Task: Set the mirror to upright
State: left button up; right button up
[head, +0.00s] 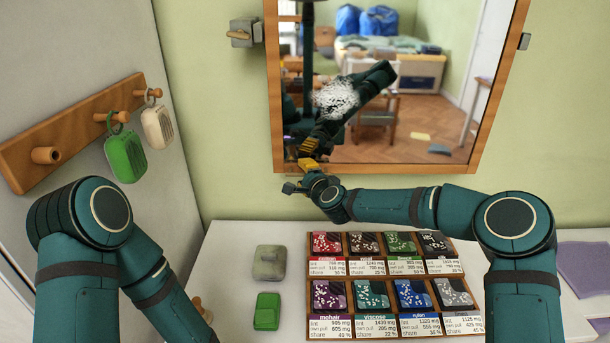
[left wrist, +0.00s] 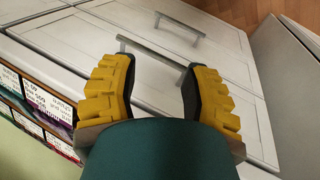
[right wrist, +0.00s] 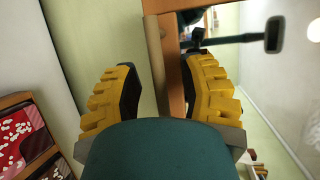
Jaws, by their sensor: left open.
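The mirror (head: 420,125) hangs on the wall in a wooden frame (head: 380,168), between two side brackets. Its sides spread towards the top and it reflects the floor, so it looks tilted with its top leaning out; the exact angle is unclear. My right gripper (head: 299,176) is at the frame's lower left corner. In the right wrist view its fingers (right wrist: 163,78) are apart, with the wooden frame (right wrist: 175,70) showing between them; contact is unclear. My left gripper (left wrist: 157,85) is open and empty in the left wrist view, above white drawer fronts; the head view hides it.
The white counter (head: 228,275) below holds a sample tray (head: 380,280), a grey-green case (head: 269,262) and a green case (head: 267,311). Left, a peg rack (head: 75,130) bears a green pouch (head: 125,157) and a cream pouch (head: 158,127). A pale speckled patch (head: 337,97) shows on the mirror.

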jog(key=v, duration=1.2)
